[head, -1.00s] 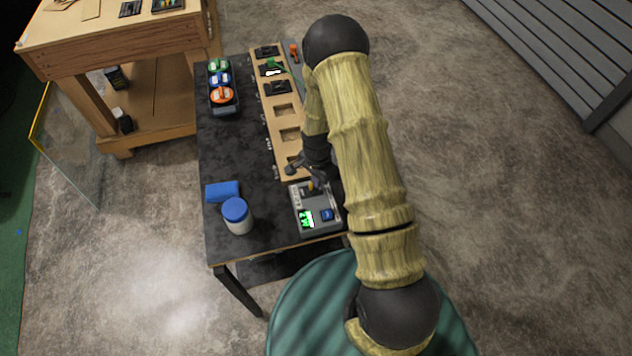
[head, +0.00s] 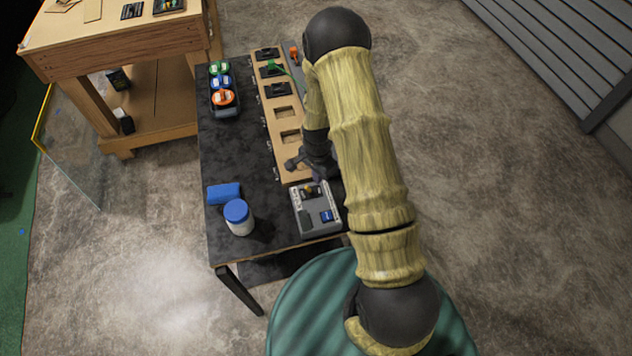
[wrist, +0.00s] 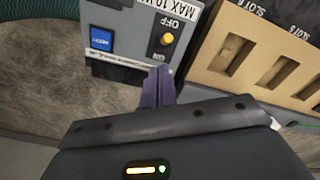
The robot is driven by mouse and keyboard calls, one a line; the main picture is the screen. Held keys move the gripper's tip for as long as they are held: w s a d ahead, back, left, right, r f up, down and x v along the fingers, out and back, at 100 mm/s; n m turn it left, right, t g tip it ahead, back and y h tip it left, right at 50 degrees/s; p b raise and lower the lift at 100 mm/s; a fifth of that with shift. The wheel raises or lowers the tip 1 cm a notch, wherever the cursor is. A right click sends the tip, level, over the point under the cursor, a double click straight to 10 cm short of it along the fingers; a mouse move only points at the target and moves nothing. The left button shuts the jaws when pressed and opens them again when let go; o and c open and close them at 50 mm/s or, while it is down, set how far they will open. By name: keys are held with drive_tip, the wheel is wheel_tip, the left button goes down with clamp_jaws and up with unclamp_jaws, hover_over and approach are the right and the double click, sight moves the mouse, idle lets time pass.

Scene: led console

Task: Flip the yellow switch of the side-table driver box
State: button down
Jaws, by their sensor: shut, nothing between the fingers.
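The grey driver box (head: 326,222) stands at the near right corner of the black side table. Its yellow switch (head: 309,190) is at the box's far end, and its display (head: 308,221) looks dark. In the wrist view, the yellow switch tip (wrist: 167,39) shows between the OFF and ON labels; which position it is in is unclear. My gripper (head: 316,178) is just beyond the switch. In the wrist view, my gripper (wrist: 160,72) has its fingers shut together and empty, apart from the switch in the picture. A blue button (wrist: 101,39) is beside it.
A wooden slotted board (head: 297,168) lies behind the box, close to my gripper. A white jar with a blue lid (head: 238,218) and a blue block (head: 223,193) stand left of the box. Coloured spools (head: 223,97) sit at the far left.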

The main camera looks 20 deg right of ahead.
drive_tip(key=r, duration=0.1)
drive_tip(key=r+p, duration=0.2)
drive_tip(key=shift+d+r, duration=0.25)
drive_tip(key=shift+r, duration=0.1)
idle(0.5)
drive_tip(key=s+r+n+t+b, duration=0.1)
drive_tip(key=s+r+n+b, duration=0.1)
drive_tip(key=s+r+n, duration=0.4)
drive_tip(key=s+r+n+t+b, duration=0.1)
drive_tip(key=s+r+n+b, duration=0.2)
drive_tip(key=r, duration=1.1)
drive_tip(key=s+a+n, duration=0.1)
drive_tip(key=s+n, duration=0.2)
drive_tip(key=s, duration=0.3)
drive_tip(key=shift+s+t, duration=0.15)
drive_tip(key=shift+t, duration=0.15)
